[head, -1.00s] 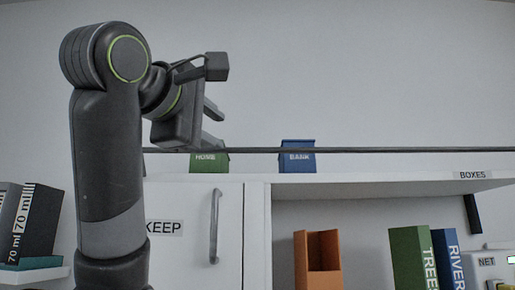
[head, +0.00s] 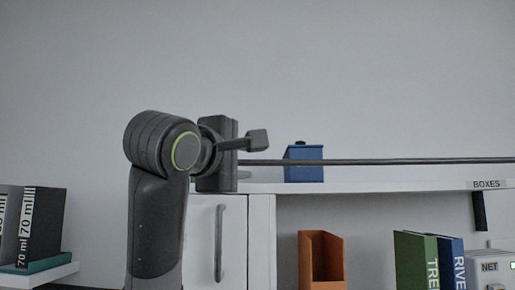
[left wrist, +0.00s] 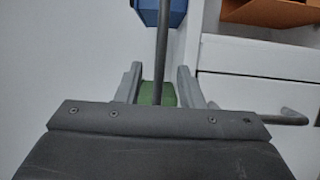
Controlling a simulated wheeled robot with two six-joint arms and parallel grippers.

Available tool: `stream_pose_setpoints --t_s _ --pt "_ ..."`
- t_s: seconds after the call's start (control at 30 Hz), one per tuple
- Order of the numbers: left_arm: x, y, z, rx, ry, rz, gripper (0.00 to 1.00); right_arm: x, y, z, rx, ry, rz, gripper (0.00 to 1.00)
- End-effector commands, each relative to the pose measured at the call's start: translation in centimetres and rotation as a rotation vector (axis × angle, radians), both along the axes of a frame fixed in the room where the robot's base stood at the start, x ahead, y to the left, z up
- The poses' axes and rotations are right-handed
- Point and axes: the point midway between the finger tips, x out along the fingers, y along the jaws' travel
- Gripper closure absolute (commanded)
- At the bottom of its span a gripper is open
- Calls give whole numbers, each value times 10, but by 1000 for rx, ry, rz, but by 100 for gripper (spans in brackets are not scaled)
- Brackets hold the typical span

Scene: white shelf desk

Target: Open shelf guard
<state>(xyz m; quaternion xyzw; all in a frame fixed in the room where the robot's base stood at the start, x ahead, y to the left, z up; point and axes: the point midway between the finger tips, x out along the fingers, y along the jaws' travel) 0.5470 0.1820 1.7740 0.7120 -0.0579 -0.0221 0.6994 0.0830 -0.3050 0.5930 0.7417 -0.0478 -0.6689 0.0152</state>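The shelf guard is a thin dark bar (head: 380,161) running level along the front of the top shelf (head: 400,186). My left gripper (head: 218,160) is at the bar's left end in the head view. In the left wrist view the bar (left wrist: 161,45) runs between the two spread fingers of the left gripper (left wrist: 157,85), with a gap on each side. The fingers are open. The bar's near end is hidden behind the gripper body. My right gripper is in neither view.
A blue box (head: 304,165) stands on the top shelf behind the bar. A green box (left wrist: 157,93) shows between the fingers. Below are a door handle (head: 220,245), an orange holder (head: 321,260), and green (head: 415,262) and blue (head: 449,260) books.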

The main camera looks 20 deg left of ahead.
Motion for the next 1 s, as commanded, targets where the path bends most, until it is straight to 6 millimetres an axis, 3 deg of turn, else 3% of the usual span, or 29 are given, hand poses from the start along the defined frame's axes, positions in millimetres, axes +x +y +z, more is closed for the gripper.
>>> stream_pose_setpoints --t_s 0.1,0.4,0.83,1.0 --pt "24 -3 5 -1 5 0 66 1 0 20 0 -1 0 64" --pt "63 -7 6 -1 2 0 66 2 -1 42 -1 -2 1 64" --pt "73 -8 3 0 0 1 66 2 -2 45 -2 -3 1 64" --pt "73 -8 3 0 0 1 85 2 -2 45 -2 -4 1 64"
